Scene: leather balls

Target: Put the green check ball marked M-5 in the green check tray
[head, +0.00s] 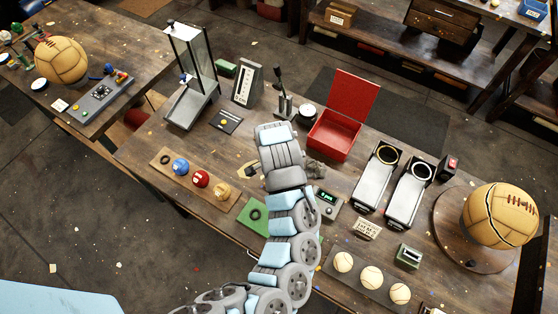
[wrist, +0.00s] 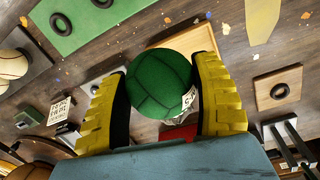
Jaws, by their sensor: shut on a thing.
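My gripper (wrist: 161,85) is shut on a green ball (wrist: 158,80) with dark seams, held between two yellow ridged fingers in the wrist view. A white label with dark marks shows at the ball's lower right, too partial to read. In the head view my arm covers the ball and most of the gripper. A green board-like tray (head: 246,224) with a dark ring on it lies on the bench, left of my arm. It also shows at the upper left of the wrist view (wrist: 97,24), apart from the ball. No ball is seen on its ring.
A wooden board (head: 230,203) holds blue, red and tan balls to the left. An open red box (head: 334,138) stands behind my arm. Two ramps (head: 374,182) and a large stitched ball (head: 498,215) stand right. Pale balls (head: 371,277) sit on a dark tray in front.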

